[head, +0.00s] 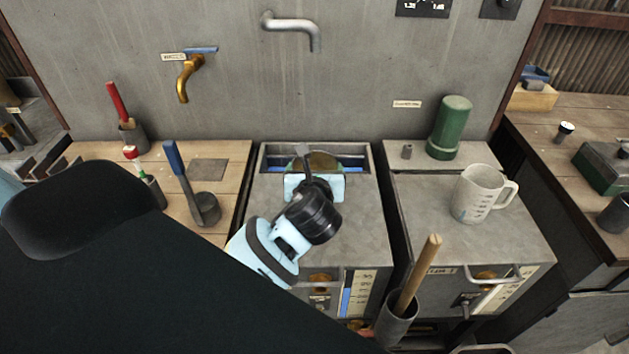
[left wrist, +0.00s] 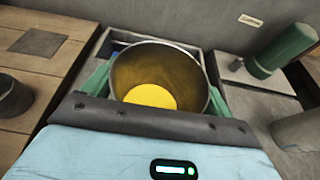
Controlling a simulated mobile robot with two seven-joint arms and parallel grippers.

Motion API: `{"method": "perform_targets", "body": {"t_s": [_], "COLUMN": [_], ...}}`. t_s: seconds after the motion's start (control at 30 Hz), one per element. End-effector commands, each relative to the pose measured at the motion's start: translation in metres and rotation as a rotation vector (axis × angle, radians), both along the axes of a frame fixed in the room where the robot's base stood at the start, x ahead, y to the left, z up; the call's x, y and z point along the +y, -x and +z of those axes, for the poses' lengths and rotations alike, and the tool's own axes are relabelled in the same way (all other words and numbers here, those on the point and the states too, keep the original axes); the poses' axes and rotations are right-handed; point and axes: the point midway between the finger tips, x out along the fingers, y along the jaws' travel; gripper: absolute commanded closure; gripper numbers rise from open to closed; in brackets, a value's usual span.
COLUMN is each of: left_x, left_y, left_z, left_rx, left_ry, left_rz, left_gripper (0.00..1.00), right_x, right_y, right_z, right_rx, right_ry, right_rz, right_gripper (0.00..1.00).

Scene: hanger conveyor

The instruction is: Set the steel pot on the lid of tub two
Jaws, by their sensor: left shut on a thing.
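The steel pot (left wrist: 157,58) is between the fingers of my left gripper (left wrist: 155,85) in the left wrist view. Its round opening faces that camera, with a yellow disc at the bottom. In the head view, the pot (head: 318,160) is mostly hidden by my left gripper (head: 315,186), which is shut on it at the back opening of the middle tub (head: 350,215). I cannot tell whether the pot touches anything below. The right tub (head: 425,220) has a flat grey lid; its small label is too blurred to read surely. My right gripper is not in view.
On the right tub stand a measuring jug (head: 480,195), a green cylinder (head: 450,128) and a small grey peg (head: 407,152). The lid's front left is clear. A wooden-handled tool stands in a grey cup (head: 396,325) in front. A tap (head: 290,25) overhangs the middle tub.

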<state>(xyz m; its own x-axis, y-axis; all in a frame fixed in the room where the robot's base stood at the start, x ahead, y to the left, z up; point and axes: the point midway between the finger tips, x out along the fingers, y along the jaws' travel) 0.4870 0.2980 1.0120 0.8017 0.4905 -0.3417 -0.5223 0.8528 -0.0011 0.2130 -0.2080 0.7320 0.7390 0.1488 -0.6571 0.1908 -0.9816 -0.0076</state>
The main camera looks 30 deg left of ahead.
Motion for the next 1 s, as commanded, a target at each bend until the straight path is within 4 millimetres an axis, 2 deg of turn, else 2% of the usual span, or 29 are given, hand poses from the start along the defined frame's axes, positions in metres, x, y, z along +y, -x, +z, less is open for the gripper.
{"method": "perform_targets", "body": {"t_s": [0.3,0.67,0.7,0.8,1.0], "left_x": [0.000,0.000,0.000,0.000,0.000], "left_y": [0.000,0.000,0.001,0.001,0.001], "left_z": [-0.032,-0.036,-0.037,-0.037,-0.036], "left_rx": [-0.001,-0.001,0.001,0.002,0.001], "left_ry": [0.000,-0.002,-0.001,-0.001,0.000], "left_rz": [0.000,0.001,0.001,0.001,0.001], "left_gripper": [0.66,0.66,0.12,0.00,0.00], "right_x": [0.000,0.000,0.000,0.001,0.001], "right_y": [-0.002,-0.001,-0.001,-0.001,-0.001], "right_z": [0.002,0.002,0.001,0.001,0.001], "right_rx": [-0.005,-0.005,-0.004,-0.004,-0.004], "right_ry": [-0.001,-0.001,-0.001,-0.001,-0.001], "right_rz": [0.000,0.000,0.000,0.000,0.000], "right_gripper": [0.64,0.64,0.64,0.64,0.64]}}
